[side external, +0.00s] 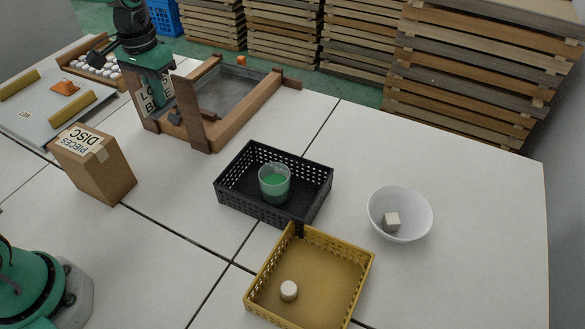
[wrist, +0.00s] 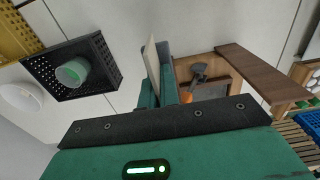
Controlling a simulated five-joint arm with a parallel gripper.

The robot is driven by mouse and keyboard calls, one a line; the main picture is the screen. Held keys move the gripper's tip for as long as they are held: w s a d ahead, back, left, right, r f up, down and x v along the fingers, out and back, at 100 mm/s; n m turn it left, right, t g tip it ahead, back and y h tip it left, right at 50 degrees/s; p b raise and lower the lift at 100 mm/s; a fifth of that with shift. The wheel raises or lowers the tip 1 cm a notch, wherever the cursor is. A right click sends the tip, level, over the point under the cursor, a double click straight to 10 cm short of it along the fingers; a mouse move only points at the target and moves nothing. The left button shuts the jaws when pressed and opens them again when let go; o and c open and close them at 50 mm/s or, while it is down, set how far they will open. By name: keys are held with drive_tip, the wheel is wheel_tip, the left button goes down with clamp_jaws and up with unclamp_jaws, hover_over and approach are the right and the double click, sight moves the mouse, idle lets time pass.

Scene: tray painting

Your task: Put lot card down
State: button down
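The lot card (side external: 143,101) is a pale upright card with dark lettering; "LOT" and part of "BLUE" can be read past my finger. It stands in front of the left end of the wooden frame (side external: 221,132). My gripper (side external: 160,102) points down and is shut on the card. In the wrist view the card (wrist: 152,62) shows nearly edge-on between the green fingers of my gripper (wrist: 160,88). Whether the card's lower edge touches anything is hidden.
A brown box labelled DISC PIECES (side external: 100,175) stands nearby. A black basket (side external: 228,199) holds a green cup (side external: 275,186). A yellow basket (side external: 335,295) and a white bowl (side external: 422,225) stand further right.

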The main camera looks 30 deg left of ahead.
drive_tip(key=shift+s+d, duration=0.1)
drive_tip(key=s+d+f, duration=0.3)
drive_tip(key=s+d, duration=0.2)
drive_tip(key=s, duration=0.2)
drive_tip(key=s+d+f, duration=0.3)
drive_tip(key=s+d, duration=0.2)
drive_tip(key=s, duration=0.3)
drive_tip(key=shift+s+d+f, duration=0.25)
drive_tip(key=shift+d+f, duration=0.05)
drive_tip(key=w+a+f, duration=0.2)
drive_tip(key=a, duration=0.1)
drive_tip(key=w+a+f, duration=0.2)
drive_tip(key=a, duration=0.1)
drive_tip(key=w+a+f, duration=0.2)
drive_tip(key=a+f, duration=0.1)
drive_tip(key=shift+w+a, duration=0.15)
drive_tip(key=shift+a, duration=0.25)
drive_tip(key=shift+f, duration=2)
